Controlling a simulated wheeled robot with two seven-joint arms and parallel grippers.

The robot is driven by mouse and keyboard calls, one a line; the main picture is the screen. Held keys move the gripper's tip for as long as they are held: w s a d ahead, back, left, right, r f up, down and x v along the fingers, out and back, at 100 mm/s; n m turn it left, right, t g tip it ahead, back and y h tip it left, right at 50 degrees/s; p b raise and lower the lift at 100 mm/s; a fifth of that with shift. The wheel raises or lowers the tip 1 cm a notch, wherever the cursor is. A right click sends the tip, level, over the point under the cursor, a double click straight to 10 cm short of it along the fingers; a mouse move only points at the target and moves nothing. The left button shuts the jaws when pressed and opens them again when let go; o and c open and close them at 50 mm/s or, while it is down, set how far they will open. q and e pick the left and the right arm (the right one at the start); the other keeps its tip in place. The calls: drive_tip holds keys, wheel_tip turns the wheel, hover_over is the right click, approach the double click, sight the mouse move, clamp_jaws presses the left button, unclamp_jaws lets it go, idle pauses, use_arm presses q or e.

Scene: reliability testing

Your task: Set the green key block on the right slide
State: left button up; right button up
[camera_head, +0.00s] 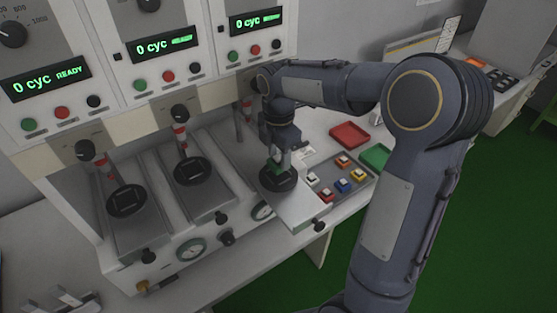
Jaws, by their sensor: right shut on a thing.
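The green key block (275,168) is in my right gripper (277,163), low over the round black holder on the right slide. The block is small and partly hidden by the fingers, and I cannot tell whether it touches the holder. The right slide (302,207) is a pale plate pulled out toward the front, with a dark knob at its front corner. The black holder (279,180) sits on it under my gripper. My right arm reaches in from the right.
A grey tray (325,170) with several coloured key blocks lies right of the slide. A red tray (349,134) and a green tray (376,156) stand beyond it. Two other slides with empty black holders (126,201) (194,169) are at left. Panels reading "0 cyc READY" rise behind.

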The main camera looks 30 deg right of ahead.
sight(278, 156)
drive_tip(key=shift+w+f, duration=0.1)
drive_tip(key=shift+f, duration=1.55)
drive_tip(key=shift+f, duration=0.15)
drive_tip(key=o, duration=1)
